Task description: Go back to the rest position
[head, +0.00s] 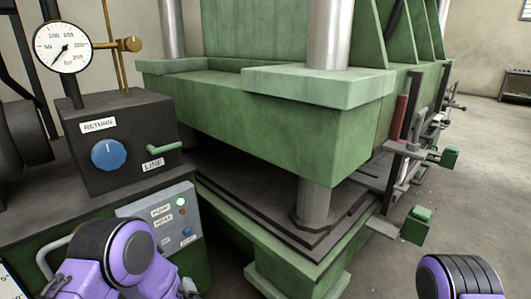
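Purple and black links of my two arms show at the bottom edge, one at the lower left and one at the lower right. Neither gripper can be seen in the head view. A large green press (270,115) fills the middle. To its left stands a dark control box (125,165) with a blue knob (108,154) labelled RETURN and a green lever (164,148) labelled LINE. My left arm link is in front of a grey panel (165,205) with a lit green lamp.
A round gauge (62,46) stands above the control box, its needle pointing to the lower left. Green blocks (417,225) on metal arms stick out from the press's right side. Bare concrete floor (475,170) is open at the right.

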